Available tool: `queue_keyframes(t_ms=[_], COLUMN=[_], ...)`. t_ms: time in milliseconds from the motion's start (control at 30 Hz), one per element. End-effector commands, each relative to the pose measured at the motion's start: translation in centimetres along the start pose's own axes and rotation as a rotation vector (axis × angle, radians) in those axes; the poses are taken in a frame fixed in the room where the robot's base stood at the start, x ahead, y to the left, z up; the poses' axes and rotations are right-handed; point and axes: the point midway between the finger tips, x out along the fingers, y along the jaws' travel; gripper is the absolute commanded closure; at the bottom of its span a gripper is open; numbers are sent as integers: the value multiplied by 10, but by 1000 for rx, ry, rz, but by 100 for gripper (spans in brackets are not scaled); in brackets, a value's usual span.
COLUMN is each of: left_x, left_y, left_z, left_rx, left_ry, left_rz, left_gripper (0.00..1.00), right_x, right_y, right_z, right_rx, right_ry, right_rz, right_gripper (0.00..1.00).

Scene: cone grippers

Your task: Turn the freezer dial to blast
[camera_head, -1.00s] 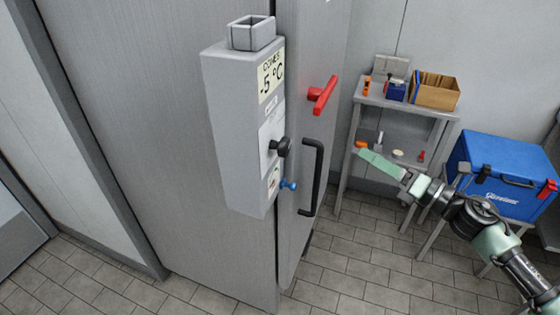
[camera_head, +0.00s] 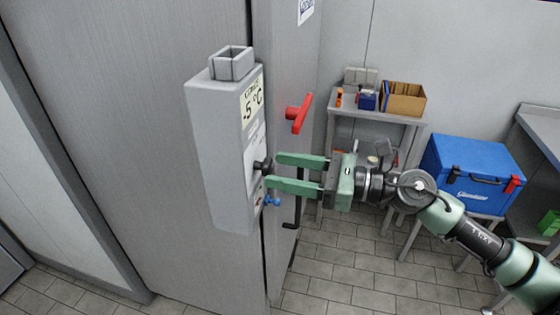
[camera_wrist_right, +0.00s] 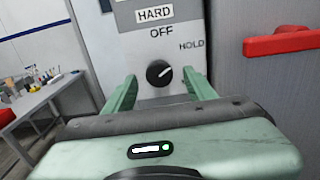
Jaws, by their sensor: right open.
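The freezer dial is a black round knob (camera_wrist_right: 159,73) with a white pointer line, on the grey control box (camera_head: 208,150). In the right wrist view the pointer aims up and right, toward the word HOLD; OFF and HARD are printed above. The knob also shows in the head view (camera_head: 263,166). My right gripper (camera_head: 271,171) is open, its two green fingers pointing at the knob. In the wrist view its fingertips (camera_wrist_right: 165,84) lie left and right of the knob; I cannot tell if they reach around it. No BLAST label is readable. My left gripper is not in view.
A red handle (camera_head: 300,113) sticks out above my gripper, and a blue knob (camera_head: 272,201) sits just below. A shelf with boxes (camera_head: 404,98) and a blue cooler (camera_head: 470,170) stand right.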

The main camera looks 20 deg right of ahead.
Motion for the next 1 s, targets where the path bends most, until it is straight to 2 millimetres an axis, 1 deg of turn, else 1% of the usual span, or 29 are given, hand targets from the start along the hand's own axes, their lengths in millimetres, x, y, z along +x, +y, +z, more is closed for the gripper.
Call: queue_keyframes(t_ms=[33, 133, 433, 467, 500, 567, 600, 633, 667, 867, 1000], left_x=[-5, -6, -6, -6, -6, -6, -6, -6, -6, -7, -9], left_y=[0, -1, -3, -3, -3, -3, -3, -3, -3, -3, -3], left_z=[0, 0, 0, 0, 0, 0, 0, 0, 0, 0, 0], left_rx=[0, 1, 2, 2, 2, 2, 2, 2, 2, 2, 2], left_ry=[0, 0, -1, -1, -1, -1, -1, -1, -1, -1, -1], left_rz=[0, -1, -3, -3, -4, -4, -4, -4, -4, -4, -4], left_gripper=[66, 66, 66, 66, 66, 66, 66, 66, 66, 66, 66], right_x=[4, 9, 11, 11, 11, 11, 11, 11, 11, 11, 11], right_y=[0, 0, 0, 0, 0, 0, 0, 0, 0, 0, 0], right_z=[3, 2, -1, -1, 0, 0, 0, 0, 0, 0, 0], right_rx=[-1, -1, -1, -1, -1, -1, -1, -1, -1, 9, 47], right_ry=[-2, -1, 1, 1, 1, 0, 0, 0, 0, 0, 0], right_rz=[1, 1, 1, 1, 1, 1, 1, 1, 1, 0, 0], right_gripper=[44, 44, 44, 50, 61, 78, 89, 97, 100, 100, 100])
